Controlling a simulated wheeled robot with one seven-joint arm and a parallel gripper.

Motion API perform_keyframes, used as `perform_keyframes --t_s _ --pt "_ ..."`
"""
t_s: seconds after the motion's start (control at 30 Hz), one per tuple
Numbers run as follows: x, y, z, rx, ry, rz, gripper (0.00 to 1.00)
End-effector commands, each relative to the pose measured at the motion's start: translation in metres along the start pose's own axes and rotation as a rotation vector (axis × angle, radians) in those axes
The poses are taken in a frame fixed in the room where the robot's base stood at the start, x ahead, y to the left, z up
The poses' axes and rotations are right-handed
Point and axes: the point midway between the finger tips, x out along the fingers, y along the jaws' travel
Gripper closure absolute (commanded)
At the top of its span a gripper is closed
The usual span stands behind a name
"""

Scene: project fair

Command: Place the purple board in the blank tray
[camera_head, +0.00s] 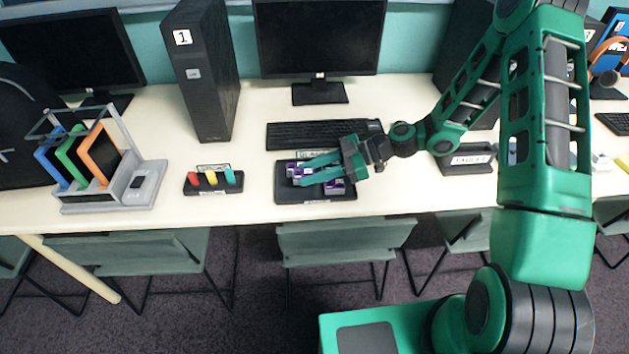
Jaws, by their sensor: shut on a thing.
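A dark tray (284,197) lies on the desk in front of the keyboard. A label at its back edge is partly covered by my gripper and hard to read. Purple and white board pieces (335,187) show in the tray area, partly hidden under my fingers. My green gripper (303,173) reaches in from the right, low over the tray. It is shut on a purple board (295,170) near its fingertips. I cannot tell whether that board touches the tray floor.
A small holder (207,187) with red, yellow and teal pieces stands left of the tray. Further left is a grey rack (112,197) with coloured frames. A keyboard (318,135) and black computer tower (205,85) are behind. Another labelled tray (467,168) is at right.

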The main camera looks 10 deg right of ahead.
Motion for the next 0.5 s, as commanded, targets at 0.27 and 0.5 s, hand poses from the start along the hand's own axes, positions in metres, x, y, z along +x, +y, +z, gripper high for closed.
perform_keyframes --t_s 0.27,0.5 --pt "0.012 -0.001 0.031 0.003 0.001 -0.001 0.91" --pt "0.014 0.000 0.035 0.001 0.000 0.002 0.91"
